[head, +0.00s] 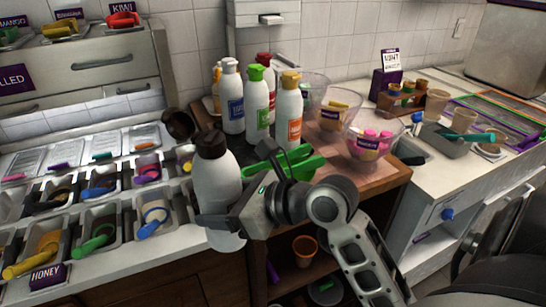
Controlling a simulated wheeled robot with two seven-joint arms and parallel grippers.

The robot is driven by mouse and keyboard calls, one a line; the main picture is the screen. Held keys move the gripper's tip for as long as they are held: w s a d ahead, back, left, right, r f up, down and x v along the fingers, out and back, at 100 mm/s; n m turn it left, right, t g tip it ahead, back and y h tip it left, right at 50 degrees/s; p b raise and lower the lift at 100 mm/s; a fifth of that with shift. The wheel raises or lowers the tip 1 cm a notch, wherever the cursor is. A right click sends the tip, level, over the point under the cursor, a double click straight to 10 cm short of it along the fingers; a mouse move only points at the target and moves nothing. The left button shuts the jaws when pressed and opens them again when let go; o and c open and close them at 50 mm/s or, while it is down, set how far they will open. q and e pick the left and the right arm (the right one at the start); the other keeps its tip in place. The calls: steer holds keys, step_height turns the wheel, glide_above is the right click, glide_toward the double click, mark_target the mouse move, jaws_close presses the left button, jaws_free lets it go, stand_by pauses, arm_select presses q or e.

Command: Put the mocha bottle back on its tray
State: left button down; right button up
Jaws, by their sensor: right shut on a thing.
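The mocha bottle is most likely the white bottle with the dark brown cap (214,178); no label shows on it. It is upright in front of the counter, near its front edge. My right gripper (228,219) is shut on its lower body from the right. The base shows below the fingers. The tray is hard to make out; a group of white bottles stands behind, with a white-capped bottle (232,98), a green-capped bottle (258,103) and an orange-capped bottle (289,112). Their bases are partly hidden. My left gripper is not in view.
Green-handled items (302,166) lie just behind my right gripper. Glass bowls (368,140) stand right of the bottles on the wooden board (392,176). Topping bins (100,225) fill the left counter. An open shelf with an orange cup (304,250) is below.

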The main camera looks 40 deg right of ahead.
steer(key=w+d+r+m+t+h+b, duration=0.1)
steer(key=w+d+r+b, duration=0.25)
steer(key=w, duration=0.65)
steer(key=w+d+r+m+h+b, duration=0.15)
steer(key=w+d+r, duration=0.35)
steer(key=w, duration=0.5)
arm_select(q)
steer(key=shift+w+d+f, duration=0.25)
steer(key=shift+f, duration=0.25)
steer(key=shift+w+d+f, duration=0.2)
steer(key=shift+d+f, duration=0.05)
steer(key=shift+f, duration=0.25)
arm_select(e)
steer(key=w+d+f, duration=0.3)
steer(key=d+f, duration=0.9)
steer(key=shift+d+f+n+y, duration=0.15)
steer(key=shift+d+n+y, duration=0.2)
steer(key=shift+y, duration=0.1)
steer(key=o, duration=1)
steer(key=shift+s+a+f, duration=0.1)
steer(key=shift+s+f, duration=0.05)
steer(key=shift+f, duration=0.2)
steer(key=shift+c, duration=0.2)
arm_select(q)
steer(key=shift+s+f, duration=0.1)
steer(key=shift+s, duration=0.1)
